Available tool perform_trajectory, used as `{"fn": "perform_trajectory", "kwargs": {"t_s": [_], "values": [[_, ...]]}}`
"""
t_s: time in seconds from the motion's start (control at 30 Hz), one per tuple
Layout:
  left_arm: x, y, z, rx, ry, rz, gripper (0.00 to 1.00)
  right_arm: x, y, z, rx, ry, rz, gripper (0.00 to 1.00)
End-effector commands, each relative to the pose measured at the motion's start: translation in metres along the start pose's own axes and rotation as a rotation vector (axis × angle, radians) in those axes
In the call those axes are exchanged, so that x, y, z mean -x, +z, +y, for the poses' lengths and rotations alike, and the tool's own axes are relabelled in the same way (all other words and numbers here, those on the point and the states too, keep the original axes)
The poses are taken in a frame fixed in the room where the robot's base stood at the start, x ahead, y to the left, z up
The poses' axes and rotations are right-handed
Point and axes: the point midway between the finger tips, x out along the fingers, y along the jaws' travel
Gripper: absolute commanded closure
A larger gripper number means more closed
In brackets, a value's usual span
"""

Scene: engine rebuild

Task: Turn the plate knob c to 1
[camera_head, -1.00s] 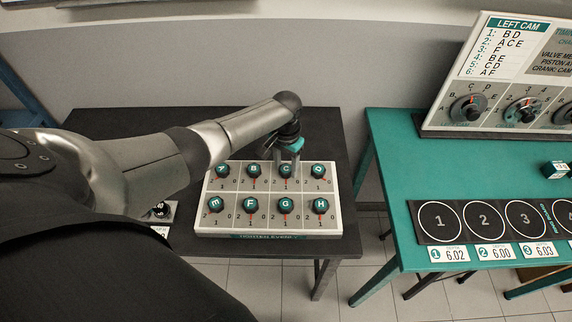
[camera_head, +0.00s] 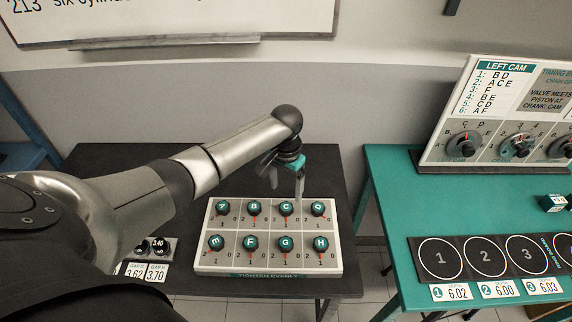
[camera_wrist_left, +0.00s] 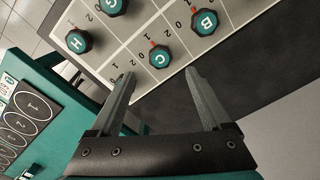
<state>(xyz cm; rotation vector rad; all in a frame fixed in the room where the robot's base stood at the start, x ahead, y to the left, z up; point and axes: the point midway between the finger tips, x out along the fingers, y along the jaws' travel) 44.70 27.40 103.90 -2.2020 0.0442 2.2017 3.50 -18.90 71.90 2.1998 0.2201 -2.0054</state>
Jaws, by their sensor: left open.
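The plate (camera_head: 236,238) is a light board with two rows of dark green lettered knobs. Knob C (camera_head: 286,208) is in the back row, third from the left. Its red mark points toward the front, at the 1. In the left wrist view knob C (camera_wrist_left: 160,57) shows just beyond the fingertips, its red mark beside a 1. My left gripper (camera_head: 299,196) is above the plate's back edge by knob C, open and empty. Its two fingers (camera_wrist_left: 160,73) are spread wide and appear clear of the knob. My right gripper is not in view.
Knobs B (camera_head: 254,208) and D (camera_head: 318,208) flank knob C. The plate lies on a dark table (camera_head: 345,200). A green table (camera_head: 390,185) with numbered circles and a LEFT CAM board (camera_head: 490,110) stands to the right. Small gauges (camera_head: 150,245) are at the left.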

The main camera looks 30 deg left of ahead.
Motion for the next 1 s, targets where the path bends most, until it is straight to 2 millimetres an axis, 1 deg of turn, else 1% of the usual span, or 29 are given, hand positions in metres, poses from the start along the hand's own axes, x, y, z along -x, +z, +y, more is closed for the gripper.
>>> {"fn": "perform_trajectory", "kwargs": {"t_s": [0.03, 0.2, 0.3, 0.4, 0.57, 1.0], "values": [[0.014, -0.001, -0.001, -0.001, -0.001, 0.005, 0.19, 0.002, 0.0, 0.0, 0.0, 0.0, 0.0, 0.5], [0.048, -0.001, -0.001, -0.001, -0.001, 0.005, 0.19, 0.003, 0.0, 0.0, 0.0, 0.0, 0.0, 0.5], [0.062, -0.001, 0.0, 0.0, 0.0, 0.002, 0.19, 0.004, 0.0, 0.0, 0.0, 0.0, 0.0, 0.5], [0.072, -0.001, 0.0, 0.0, -0.001, 0.001, 0.19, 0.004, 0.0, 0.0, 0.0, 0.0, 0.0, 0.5], [0.078, 0.0, 0.0, 0.0, -0.001, 0.001, 0.19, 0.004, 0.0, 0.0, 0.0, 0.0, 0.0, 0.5], [0.078, 0.0, 0.0, 0.0, -0.001, 0.0, 0.19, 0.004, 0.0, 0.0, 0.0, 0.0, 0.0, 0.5]]}}
